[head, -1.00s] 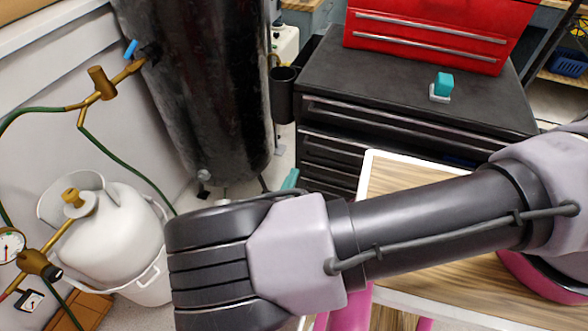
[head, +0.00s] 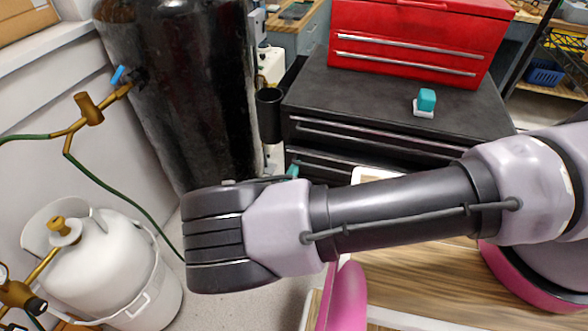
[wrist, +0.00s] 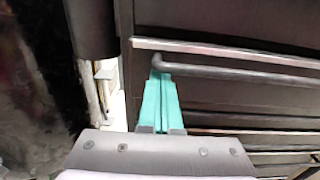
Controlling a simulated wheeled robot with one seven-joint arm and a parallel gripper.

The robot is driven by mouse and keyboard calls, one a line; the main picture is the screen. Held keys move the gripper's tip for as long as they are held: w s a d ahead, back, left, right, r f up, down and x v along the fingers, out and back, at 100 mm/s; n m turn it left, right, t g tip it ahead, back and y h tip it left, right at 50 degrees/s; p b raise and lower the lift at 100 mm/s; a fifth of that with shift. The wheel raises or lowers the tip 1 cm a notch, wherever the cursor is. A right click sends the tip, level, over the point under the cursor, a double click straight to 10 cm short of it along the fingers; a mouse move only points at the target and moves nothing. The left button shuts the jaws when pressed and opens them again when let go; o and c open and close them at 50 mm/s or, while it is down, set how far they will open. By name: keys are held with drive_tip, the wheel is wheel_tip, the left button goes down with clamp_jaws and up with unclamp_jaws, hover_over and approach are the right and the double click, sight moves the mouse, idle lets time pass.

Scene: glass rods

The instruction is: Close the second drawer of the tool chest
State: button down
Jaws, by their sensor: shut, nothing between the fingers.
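The black tool chest (head: 345,85) stands at the back centre in the head view. Its upper drawer fronts with long handles show, while my arm hides the lower front. In the wrist view, a dark drawer front (wrist: 225,98) has a silver upper edge and a dark bar handle (wrist: 240,76). I cannot tell clearly how far the second drawer stands out. My gripper (wrist: 160,84) is shut and empty, its teal fingers at the handle's left end; contact is unclear. In the head view, the fingertips (head: 292,171) show just past my wrist, by the chest's left front.
A red toolbox (head: 415,45) and a small teal-and-white object (head: 426,101) sit on the chest. A tall black cylinder (head: 185,90) stands left of it. A white gas tank (head: 105,265) is at lower left. A wooden-topped table (head: 430,275) lies under my arm.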

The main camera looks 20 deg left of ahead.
sight(300, 155)
drive_tip(key=w, duration=0.4)
drive_tip(key=shift+w+d, duration=0.1)
drive_tip(key=shift+w, duration=0.2)
drive_tip(key=shift+w+r, duration=0.1)
drive_tip(key=shift+w, duration=0.1)
